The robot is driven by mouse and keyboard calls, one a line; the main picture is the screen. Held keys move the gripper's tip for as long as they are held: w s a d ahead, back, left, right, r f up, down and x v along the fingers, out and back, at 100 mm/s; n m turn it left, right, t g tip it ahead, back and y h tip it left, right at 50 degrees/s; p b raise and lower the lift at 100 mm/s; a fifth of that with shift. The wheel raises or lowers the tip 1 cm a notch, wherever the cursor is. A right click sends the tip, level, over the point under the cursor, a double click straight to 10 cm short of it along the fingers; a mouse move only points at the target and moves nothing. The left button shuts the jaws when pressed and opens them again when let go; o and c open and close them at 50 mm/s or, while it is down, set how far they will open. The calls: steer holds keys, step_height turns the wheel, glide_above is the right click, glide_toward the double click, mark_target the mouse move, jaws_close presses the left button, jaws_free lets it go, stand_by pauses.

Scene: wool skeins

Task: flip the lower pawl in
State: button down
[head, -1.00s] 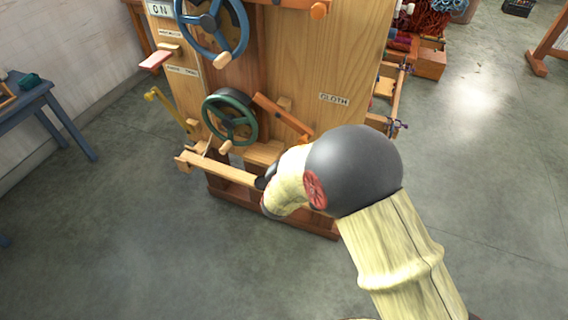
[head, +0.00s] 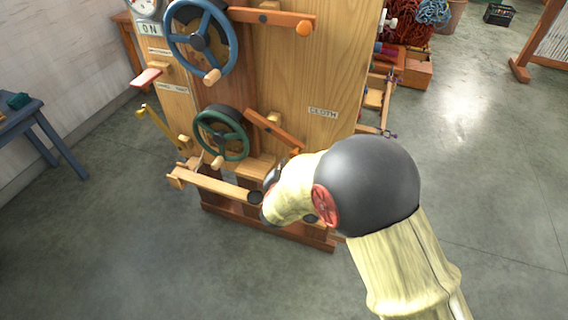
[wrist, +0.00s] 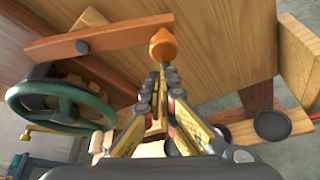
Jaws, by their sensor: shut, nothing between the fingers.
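The lower pawl is an orange-brown wooden bar (head: 272,130) on the machine's front, slanting down to the right beside the green handwheel (head: 222,135). In the wrist view the pawl (wrist: 115,37) runs across the top, with a dark pivot disc on it and an orange knob (wrist: 163,46) at its right end. Its left end lies close above the toothed part behind the green wheel; I cannot tell if they touch. My gripper (wrist: 162,70) is shut and empty, its fingertips just below the knob in the picture. Contact is unclear. In the head view my arm hides most of the gripper.
Above is a blue handwheel (head: 200,40) with a level upper pawl (head: 270,17). A wooden beam (head: 215,184) juts out low in front of the machine. A blue table (head: 40,120) stands at left. Grey floor lies open in front and at right.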

steer(key=shift+d+r+p, duration=0.1)
steer(key=shift+r+p, duration=0.15)
steer(key=shift+p, duration=0.1)
steer(key=r+p, duration=0.1)
steer(key=p, duration=0.1)
steer(key=d+r+n+h+p, duration=0.1)
steer(key=p, duration=0.1)
steer(key=r+n+g+p, duration=0.1)
steer(key=shift+s+d+r+h+p, duration=0.1)
steer(key=shift+s+d+h+p, duration=0.2)
steer(key=shift+h+p, duration=0.1)
steer(key=shift+s+d+r+n, duration=0.1)
steer(key=shift+d+r+n, duration=0.2)
steer(key=shift+r, duration=0.15)
steer(key=shift+r, duration=0.1)
steer(key=shift+a+f, duration=0.15)
steer(key=shift+f, duration=0.3)
glide_toward(293, 155)
steer(key=s, duration=0.1)
steer(key=a+f, duration=0.1)
steer(key=s, duration=0.1)
steer(key=shift+s+a+f, duration=0.25)
steer(key=shift+s+f, duration=0.05)
steer(key=shift+f, duration=0.05)
